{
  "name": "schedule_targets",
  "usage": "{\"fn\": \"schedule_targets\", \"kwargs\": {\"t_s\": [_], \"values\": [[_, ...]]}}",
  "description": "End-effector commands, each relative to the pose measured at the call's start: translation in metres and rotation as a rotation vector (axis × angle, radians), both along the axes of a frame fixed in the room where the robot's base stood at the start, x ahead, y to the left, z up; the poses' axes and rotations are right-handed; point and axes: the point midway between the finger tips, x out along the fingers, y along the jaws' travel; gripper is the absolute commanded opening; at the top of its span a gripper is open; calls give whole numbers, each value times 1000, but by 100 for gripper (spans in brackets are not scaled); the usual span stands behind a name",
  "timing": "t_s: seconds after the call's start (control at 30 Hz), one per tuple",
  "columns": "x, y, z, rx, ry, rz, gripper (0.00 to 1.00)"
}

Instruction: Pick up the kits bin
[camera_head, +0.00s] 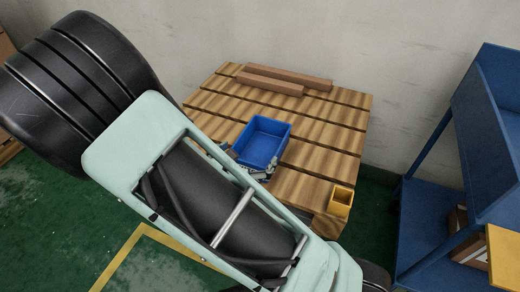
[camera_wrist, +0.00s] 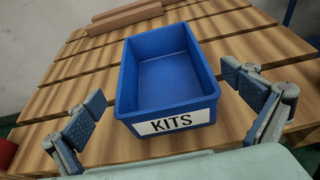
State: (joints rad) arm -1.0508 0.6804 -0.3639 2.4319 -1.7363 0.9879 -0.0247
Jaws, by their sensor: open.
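The kits bin (camera_wrist: 168,75) is a blue open-topped box with a white "KITS" label on its near wall. It stands upright on a slatted wooden pallet and looks empty. It also shows in the head view (camera_head: 262,142), just beyond my arm. My gripper (camera_wrist: 172,120) is open, with one grey-blue finger to the left of the bin and one to the right. Gaps show between the fingers and the bin walls in the wrist view. In the head view my arm hides most of the gripper; parts of the fingers show beside the bin.
The wooden pallet (camera_head: 218,103) stands against a pale wall. Two brown bars (camera_head: 285,80) lie at its back. A small yellow bin (camera_head: 340,201) sits at its right front corner. A blue shelf rack (camera_head: 433,190) stands to the right. Several slats around the bin are bare.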

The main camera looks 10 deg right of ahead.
Motion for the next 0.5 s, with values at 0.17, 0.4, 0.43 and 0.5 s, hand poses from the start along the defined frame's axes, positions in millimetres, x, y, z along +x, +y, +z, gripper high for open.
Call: {"fn": "schedule_targets", "kwargs": {"t_s": [0.17, 0.4, 0.43, 0.5], "values": [[22, -18, -12, -1, 0, -5, 100], [38, -28, -19, 0, -1, -4, 100], [40, -30, -21, 0, -1, -5, 100], [48, -35, -27, -1, -1, -6, 100]]}}
